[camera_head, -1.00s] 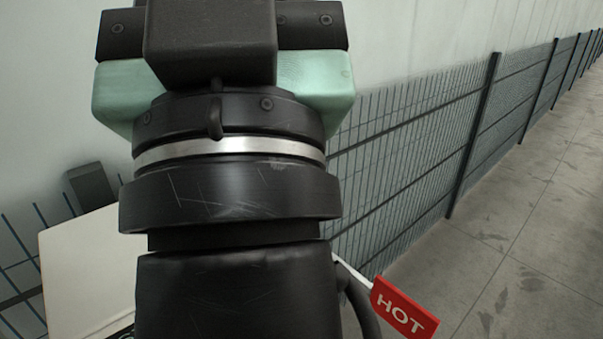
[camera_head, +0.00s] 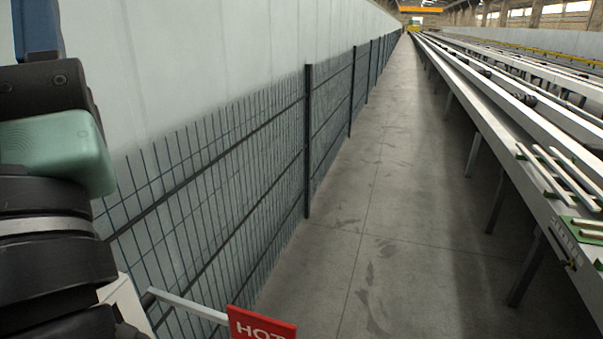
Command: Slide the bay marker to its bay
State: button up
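The runout table (camera_head: 550,205) runs along the right side of the head view, from the near right corner far into the distance. Several pale bars and green strips lie across its near part. Small lettering (camera_head: 563,236) shows on its near side edge, too small to read. I cannot tell which piece, if any, is the bay marker, and no bay can be made out for certain. Part of my own arm, black and teal, fills the left edge. My gripper's fingers are not in view.
A red sign (camera_head: 262,325) reading "HOT" sticks out on a white bar at the bottom. A dark mesh fence (camera_head: 215,180) stands along the pale wall on the left. Bare concrete floor (camera_head: 385,240) lies between fence and table, whose legs (camera_head: 527,268) stand on it.

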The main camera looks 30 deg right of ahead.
aim_at(563, 263)
jog(key=z, duration=1.6)
jog(key=i+z, duration=0.2)
jog(key=z, duration=0.15)
jog(key=i+z, duration=0.25)
jog(key=z, duration=0.15)
jog(key=i+z, duration=0.35)
jog(key=i+j, duration=0.15)
